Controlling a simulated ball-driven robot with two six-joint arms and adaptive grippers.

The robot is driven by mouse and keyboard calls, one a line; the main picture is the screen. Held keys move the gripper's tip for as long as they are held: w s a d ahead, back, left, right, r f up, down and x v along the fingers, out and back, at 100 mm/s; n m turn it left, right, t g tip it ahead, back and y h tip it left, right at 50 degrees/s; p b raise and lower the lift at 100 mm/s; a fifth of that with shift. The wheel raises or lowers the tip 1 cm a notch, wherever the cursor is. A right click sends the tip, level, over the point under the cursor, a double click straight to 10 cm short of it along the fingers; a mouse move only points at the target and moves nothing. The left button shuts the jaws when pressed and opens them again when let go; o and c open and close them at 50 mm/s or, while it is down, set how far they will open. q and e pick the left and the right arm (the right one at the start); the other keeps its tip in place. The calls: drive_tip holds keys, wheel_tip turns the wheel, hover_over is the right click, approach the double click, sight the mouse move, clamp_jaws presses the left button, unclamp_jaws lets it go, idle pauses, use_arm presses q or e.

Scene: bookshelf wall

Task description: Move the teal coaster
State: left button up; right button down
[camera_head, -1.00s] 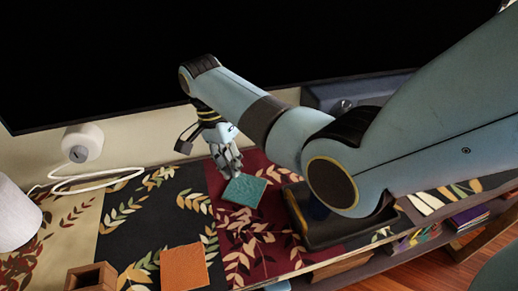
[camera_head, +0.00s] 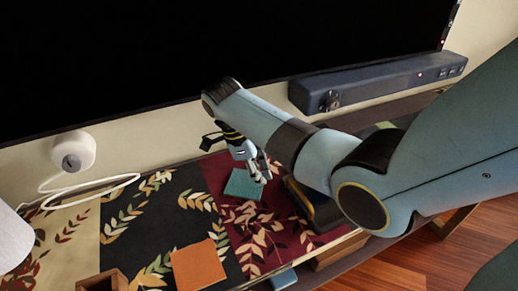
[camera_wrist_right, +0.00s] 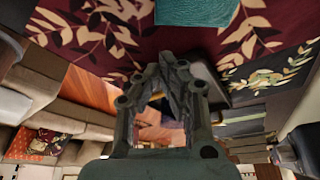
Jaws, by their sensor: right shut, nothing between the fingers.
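The teal coaster (camera_head: 243,185) is a flat square lying on the dark red part of the patterned cloth in the head view. It also shows at the top edge of the right wrist view (camera_wrist_right: 197,12), cut off by the frame. My right gripper (camera_head: 263,177) is shut and empty, with its fingers at the coaster's right side in the picture. Whether they touch it I cannot tell. In the right wrist view the closed fingers (camera_wrist_right: 172,60) point towards the cloth beside the coaster. My left gripper is not in view.
An orange square (camera_head: 198,265) and a wooden box (camera_head: 103,282) lie nearer the front. A dark tray (camera_head: 312,207) is right of the coaster, partly behind my arm. A soundbar (camera_head: 375,87) and large black screen (camera_head: 220,45) stand behind. A white cable runs at left.

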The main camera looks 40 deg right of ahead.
sight(254, 198)
drive_tip(key=b+x, duration=0.1)
drive_tip(key=x, duration=0.6)
drive_tip(key=w+a+b, duration=0.1)
drive_tip(key=w+a, duration=0.2)
drive_tip(key=shift+w, duration=0.35)
drive_tip(key=shift+r, duration=0.1)
